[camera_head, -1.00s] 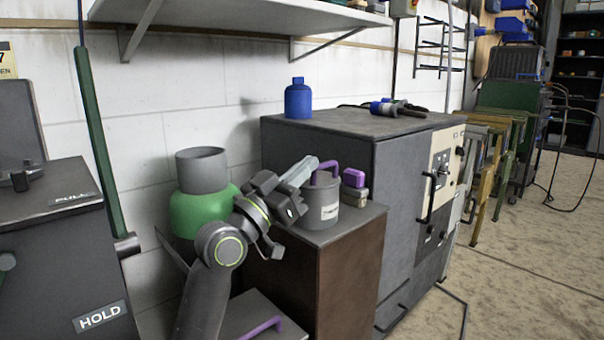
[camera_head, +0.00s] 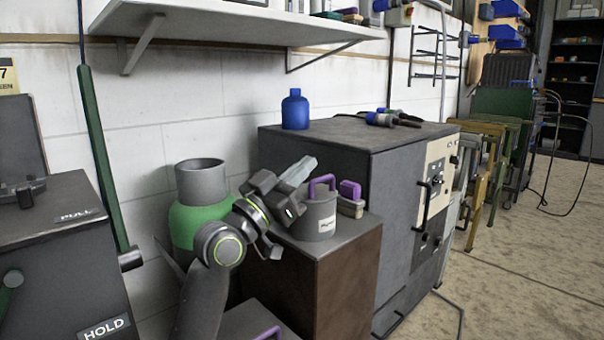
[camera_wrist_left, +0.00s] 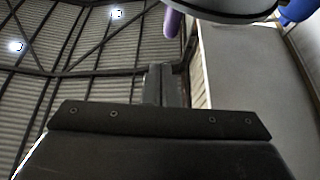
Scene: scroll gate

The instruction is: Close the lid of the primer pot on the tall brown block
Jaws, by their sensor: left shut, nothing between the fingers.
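The primer pot (camera_head: 313,222) is a grey cylinder with a white label. It stands on the tall brown block (camera_head: 345,285). A purple arched handle (camera_head: 321,182) shows at its top; whether the lid is open or shut I cannot tell. My left gripper (camera_head: 308,165) is shut and empty, tilted up at the pot's upper left, and partly hides its rim. Contact is not clear. The left wrist view shows a dark round edge (camera_wrist_left: 225,12), probably part of the pot, and a purple piece (camera_wrist_left: 172,22) beyond the fingers (camera_wrist_left: 165,85). My right gripper is out of view.
A small container with a purple top (camera_head: 350,190) sits close right of the pot. A green and grey vessel (camera_head: 200,180) stands behind my left arm. A large grey cabinet (camera_head: 390,170) with a blue bottle (camera_head: 295,110) stands right. A shelf (camera_head: 230,25) hangs above.

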